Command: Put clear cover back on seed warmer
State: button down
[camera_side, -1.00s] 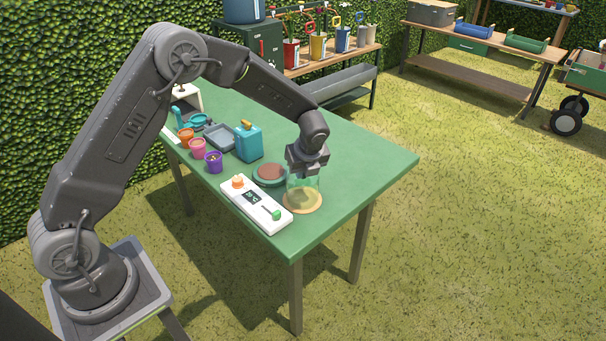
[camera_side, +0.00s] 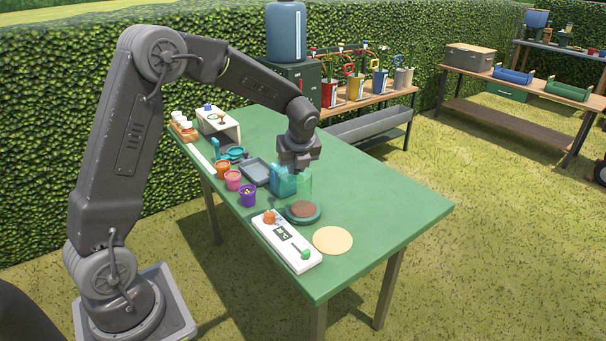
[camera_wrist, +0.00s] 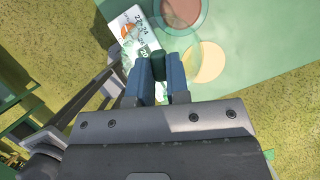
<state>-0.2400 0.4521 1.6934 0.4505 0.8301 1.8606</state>
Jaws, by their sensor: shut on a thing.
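The clear cover (camera_side: 305,184) is a see-through greenish cylinder hanging under my gripper (camera_side: 299,166). In the wrist view, my blue fingers (camera_wrist: 161,78) are shut on the cover's dark green knob (camera_wrist: 157,62). The seed warmer's round green plate with brown soil (camera_side: 303,210) sits below the cover in the side view. It shows at the top of the wrist view (camera_wrist: 182,10), ahead of my fingers. The white control panel (camera_side: 286,240) has an orange knob, a display and a green lever. I cannot tell the exact gap between cover and plate.
A bare tan round mat (camera_side: 333,240) lies right of the plate. A teal can (camera_side: 281,180) stands close behind the cover. The table's right side is clear.

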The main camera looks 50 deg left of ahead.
jog(key=w+a+f+n+g, duration=0.1)
jog(key=w+a+f+n, duration=0.2)
jog(key=w+f, duration=0.2)
jog(key=shift+w+a+f+n, duration=0.2)
jog(key=shift+f+n, duration=0.2)
jog(key=shift+f, duration=0.95)
jog(key=shift+f, duration=0.2)
dwell(1.4)
jog(key=c, duration=0.5)
grip_release()
jog(key=shift+c, duration=0.2)
jog(key=shift+r, duration=0.15)
notch_tip(320, 180, up, 7)
dwell(1.1)
